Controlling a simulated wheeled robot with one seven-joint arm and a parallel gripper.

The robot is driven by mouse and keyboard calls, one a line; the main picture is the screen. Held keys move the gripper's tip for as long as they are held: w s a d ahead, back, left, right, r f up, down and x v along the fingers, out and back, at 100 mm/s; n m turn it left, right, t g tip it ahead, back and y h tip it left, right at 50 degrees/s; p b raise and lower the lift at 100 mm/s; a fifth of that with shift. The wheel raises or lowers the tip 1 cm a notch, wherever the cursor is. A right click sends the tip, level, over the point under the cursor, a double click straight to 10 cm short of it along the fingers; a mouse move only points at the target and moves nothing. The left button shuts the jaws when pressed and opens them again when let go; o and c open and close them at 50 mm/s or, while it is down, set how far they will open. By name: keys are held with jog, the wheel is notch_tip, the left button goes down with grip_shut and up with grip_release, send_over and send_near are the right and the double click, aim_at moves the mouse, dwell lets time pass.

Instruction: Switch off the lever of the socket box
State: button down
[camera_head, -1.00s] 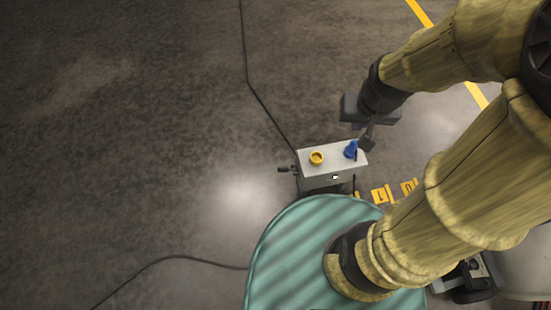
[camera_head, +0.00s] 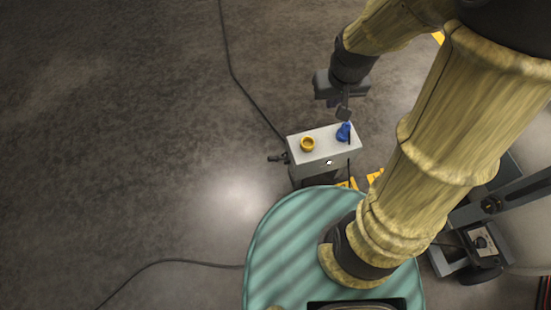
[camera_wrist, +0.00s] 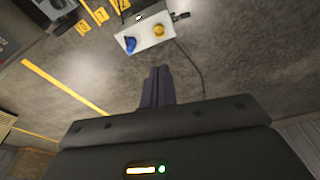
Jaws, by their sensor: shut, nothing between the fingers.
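The socket box (camera_head: 323,145) is a light grey box standing on the floor in the head view, with a yellow ring-shaped socket (camera_head: 307,144) and a blue part (camera_head: 344,131) on its top. A small dark lever-like part (camera_head: 278,157) sticks out from its left side. My gripper (camera_head: 343,114) is shut and empty, close behind the blue part; I cannot tell whether it touches. In the wrist view the box (camera_wrist: 145,34) lies beyond the closed fingers (camera_wrist: 157,78), with the blue part (camera_wrist: 130,44) and yellow socket (camera_wrist: 159,30) on it and a gap before the fingertips.
A black cable (camera_head: 232,75) runs from the box across the floor. My green base is in front of the box. Yellow floor markings (camera_head: 375,176) lie beside the box. A dark wheeled object (camera_head: 480,245) stands at lower right.

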jog(key=w+a+f+n+b, duration=0.1)
jog(key=w+a+f+b, duration=0.2)
jog(key=f+b, duration=0.9)
jog(key=w+a+f+n+y+b, duration=0.1)
jog(key=w+a+f+b, duration=0.2)
jog(key=w+f+b, duration=0.4)
jog(key=w+a+f+n+g+y+b, duration=0.1)
jog(key=w+a+f+b, duration=0.2)
jog(key=f+b, duration=1.4)
jog(key=w+f, duration=0.3)
jog(key=f, duration=0.6)
jog(key=shift+a+n+b, duration=0.35)
jog(key=shift+n+b, duration=0.05)
jog(key=shift+f, duration=0.15)
jog(key=b, duration=0.6)
send_over(275, 157)
jog(key=w+d, duration=0.2)
jog(key=s+d+f+x, duration=0.1)
jog(key=d+x, duration=0.1)
jog(key=x, duration=0.8)
jog(key=b, duration=0.1)
jog(key=s+a+f+b, duration=0.1)
jog(key=shift+s+a+f+b, duration=0.25)
jog(key=shift+f+b, duration=0.05)
jog(key=shift+f, duration=0.05)
jog(key=shift+s+a+f+b, duration=0.15)
jog(key=shift+s+f+b, duration=0.05)
jog(key=shift+f+b, duration=0.15)
